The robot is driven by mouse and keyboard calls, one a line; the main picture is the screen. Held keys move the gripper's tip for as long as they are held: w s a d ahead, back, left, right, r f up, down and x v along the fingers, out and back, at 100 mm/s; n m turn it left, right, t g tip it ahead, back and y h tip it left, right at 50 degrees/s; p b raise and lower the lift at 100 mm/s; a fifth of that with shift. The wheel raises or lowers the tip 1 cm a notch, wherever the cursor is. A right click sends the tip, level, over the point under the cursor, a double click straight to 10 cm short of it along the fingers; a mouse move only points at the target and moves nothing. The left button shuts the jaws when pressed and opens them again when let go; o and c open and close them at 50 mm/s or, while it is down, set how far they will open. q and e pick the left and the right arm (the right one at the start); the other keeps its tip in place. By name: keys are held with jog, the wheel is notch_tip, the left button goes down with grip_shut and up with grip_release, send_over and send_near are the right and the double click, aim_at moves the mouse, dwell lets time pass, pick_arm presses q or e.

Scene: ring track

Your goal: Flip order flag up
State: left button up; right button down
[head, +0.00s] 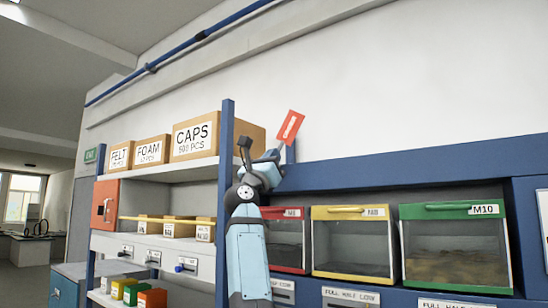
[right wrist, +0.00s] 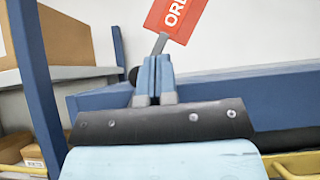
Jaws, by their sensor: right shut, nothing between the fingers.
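The order flag (head: 291,126) is a red plate with a white label. It stands raised above the blue rack frame, leaning to the right. In the right wrist view the flag (right wrist: 176,16) is cut off by the top edge, and its grey stem (right wrist: 160,43) runs down behind my fingertips. My right gripper (head: 274,155) is shut and empty, just below the flag. Its closed fingers (right wrist: 155,75) overlap the stem's lower end in the right wrist view; I cannot tell whether they touch it. The flag's pivot is hidden. My left gripper is not in view.
Bins with red, yellow (head: 352,213) and green (head: 454,210) frames line the rack at the right. A blue post (head: 226,130) and shelves with cardboard boxes (head: 195,137) stand at the left. The white wall above the rack is clear.

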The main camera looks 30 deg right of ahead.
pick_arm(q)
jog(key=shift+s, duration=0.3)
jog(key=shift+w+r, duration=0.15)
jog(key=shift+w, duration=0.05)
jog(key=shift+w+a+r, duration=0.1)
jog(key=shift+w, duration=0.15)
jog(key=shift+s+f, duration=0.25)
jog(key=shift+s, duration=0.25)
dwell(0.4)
